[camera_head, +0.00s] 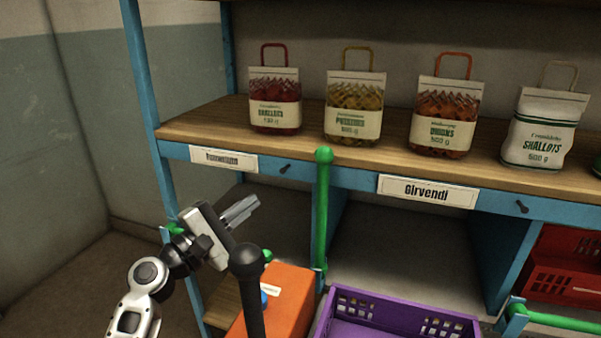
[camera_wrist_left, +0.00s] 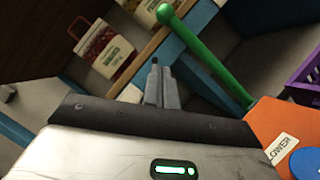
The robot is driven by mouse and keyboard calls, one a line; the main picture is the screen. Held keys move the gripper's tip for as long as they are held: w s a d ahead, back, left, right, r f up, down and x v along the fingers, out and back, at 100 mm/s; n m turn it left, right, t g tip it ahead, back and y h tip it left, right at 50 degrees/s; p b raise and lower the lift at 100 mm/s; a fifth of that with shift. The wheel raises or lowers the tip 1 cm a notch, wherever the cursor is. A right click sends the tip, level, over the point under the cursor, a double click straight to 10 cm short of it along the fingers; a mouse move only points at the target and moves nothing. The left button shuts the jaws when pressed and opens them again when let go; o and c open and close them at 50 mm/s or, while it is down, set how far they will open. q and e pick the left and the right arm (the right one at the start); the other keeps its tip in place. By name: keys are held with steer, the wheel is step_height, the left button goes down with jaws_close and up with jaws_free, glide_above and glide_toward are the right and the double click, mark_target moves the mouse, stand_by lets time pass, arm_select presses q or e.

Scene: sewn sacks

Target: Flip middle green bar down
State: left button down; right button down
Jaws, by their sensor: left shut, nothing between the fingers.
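The middle green bar (camera_head: 321,210) stands upright in front of the shelf, its round knob level with the shelf's front edge. In the left wrist view the green bar (camera_wrist_left: 210,58) runs slantwise past the fingertips on their right. My left gripper (camera_head: 252,207) is shut and empty, to the left of the bar in the head view and apart from it. Its closed fingers also show in the left wrist view (camera_wrist_left: 161,80). Another green bar (camera_head: 558,320) lies nearly level at the lower right. A short green end (camera_head: 175,228) shows behind my left wrist. My right gripper is not in view.
The wooden shelf (camera_head: 215,117) with a blue frame carries several sacks, including a red shallots sack (camera_head: 274,88). Below are an orange box (camera_head: 290,290), a purple crate (camera_head: 400,312) and a red crate (camera_head: 565,262). Open space lies between gripper and bar.

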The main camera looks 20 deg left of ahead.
arm_select(q)
steer(key=shift+w, duration=0.1)
steer(key=shift+s+d+r+p+x, duration=0.3)
steer(key=shift+p+x, duration=0.25)
steer(key=shift+x, duration=1.55)
steer(key=shift+s+d+r+p+x, duration=0.15)
steer(key=shift+d+p+x, duration=0.35)
steer(key=shift+x, duration=1.6)
steer(key=shift+s+d+r+p+x, duration=0.1)
steer(key=shift+s+d+p+x, duration=0.35)
steer(key=shift+x, duration=1.65)
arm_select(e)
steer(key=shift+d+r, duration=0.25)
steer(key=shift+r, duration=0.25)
arm_select(q)
steer(key=shift+w+a, duration=0.1)
steer(key=shift+w, duration=0.15)
